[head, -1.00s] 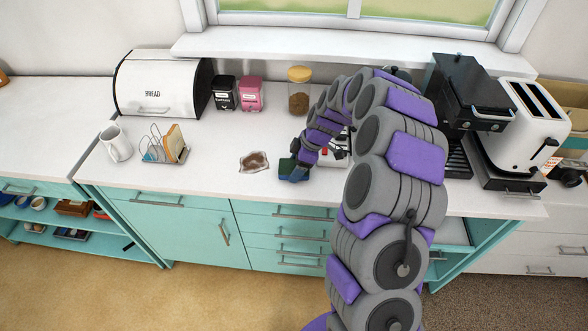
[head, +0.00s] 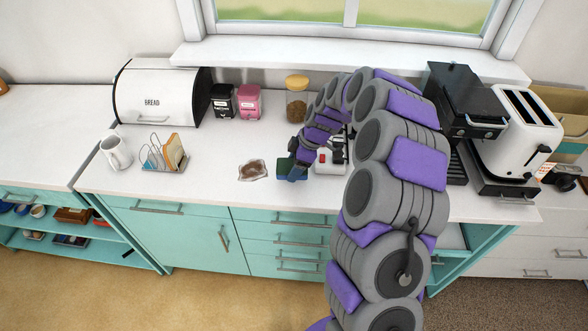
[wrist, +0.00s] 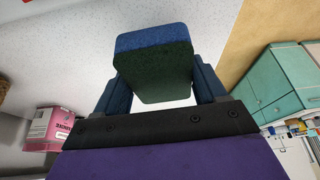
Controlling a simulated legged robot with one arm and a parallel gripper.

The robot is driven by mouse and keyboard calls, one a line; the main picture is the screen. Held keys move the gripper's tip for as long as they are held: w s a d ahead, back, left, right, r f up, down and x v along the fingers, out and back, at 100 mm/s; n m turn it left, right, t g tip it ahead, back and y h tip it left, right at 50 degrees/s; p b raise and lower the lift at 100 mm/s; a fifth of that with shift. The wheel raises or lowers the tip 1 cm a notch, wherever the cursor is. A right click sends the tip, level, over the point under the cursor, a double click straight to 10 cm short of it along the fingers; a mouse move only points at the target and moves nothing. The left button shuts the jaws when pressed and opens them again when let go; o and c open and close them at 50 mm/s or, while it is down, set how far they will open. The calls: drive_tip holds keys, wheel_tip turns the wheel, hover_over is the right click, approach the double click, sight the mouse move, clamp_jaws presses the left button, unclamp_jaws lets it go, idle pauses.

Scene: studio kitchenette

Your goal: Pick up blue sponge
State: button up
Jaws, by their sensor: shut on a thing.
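The blue sponge (wrist: 155,62) has a blue side and a dark green side. In the wrist view it sits between the two fingers of my gripper (wrist: 165,88), which is shut on it. In the head view the sponge (head: 285,168) shows at the tip of my gripper (head: 296,172), near the front edge of the white counter (head: 208,180). My gripper hides part of it there. I cannot tell from the head view whether it touches the counter.
A brown spill (head: 253,170) lies just left of the sponge. A toast rack (head: 164,158) and a white mug (head: 116,152) stand further left. A red and white item (head: 330,158) is close on the right. A jar (head: 297,100) and canisters (head: 248,102) stand behind.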

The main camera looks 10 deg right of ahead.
drive_tip(key=shift+s+r, duration=0.2)
drive_tip(key=shift+s, duration=0.55)
drive_tip(key=s+r+p, duration=0.1)
drive_tip(key=s+p, duration=0.1)
drive_tip(key=s, duration=1.2)
drive_tip(key=shift+s+a, duration=0.25)
drive_tip(key=shift+a, duration=0.15)
drive_tip(key=shift+r, duration=0.1)
